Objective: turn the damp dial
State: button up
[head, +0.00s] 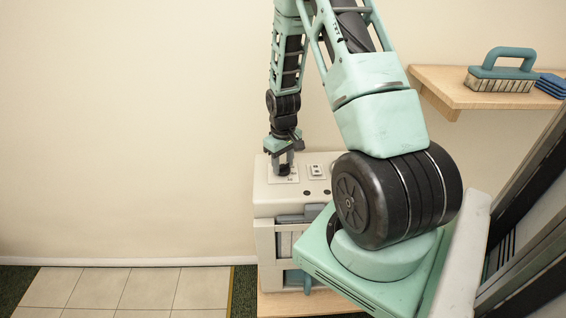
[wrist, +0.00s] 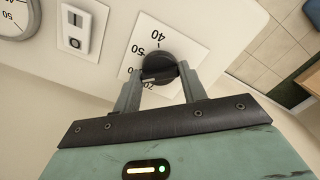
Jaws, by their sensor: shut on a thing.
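The damp dial is a black round knob (wrist: 156,68) on a white plate with printed numbers (wrist: 143,38), seen in the wrist view. The plate is on top of a cream cabinet unit (head: 268,207) against the wall. My gripper (wrist: 160,84) reaches down to the knob, its two fingers on either side and shut on it. In the head view my gripper (head: 284,168) stands over the plate, and its fingers largely hide the knob. Some of the numbers are covered by the fingers.
A switch plate (wrist: 78,30) and a round gauge (wrist: 16,14) sit beside the dial. A wooden shelf (head: 447,88) at right holds a teal-handled brush (head: 501,72) and a blue item (head: 551,85). Floor tiles (head: 120,290) at lower left are clear.

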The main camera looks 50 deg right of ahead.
aim_at(283, 165)
jog(key=o, duration=1)
jog(key=shift+c, duration=0.2)
notch_tip(283, 165, up, 18)
jog(key=b, duration=0.2)
jog(key=shift+f, duration=0.25)
jog(key=s+a+r+n, duration=0.2)
jog(key=a+n, duration=0.3)
jog(key=a, duration=2.2)
jog(key=s+a+n, duration=0.4)
jog(key=s+a, duration=1)
jog(key=s, duration=0.1)
jog(key=shift+s+r+n+y, duration=0.2)
jog(key=shift+r+n+y, duration=0.1)
jog(key=shift+n, duration=0.1)
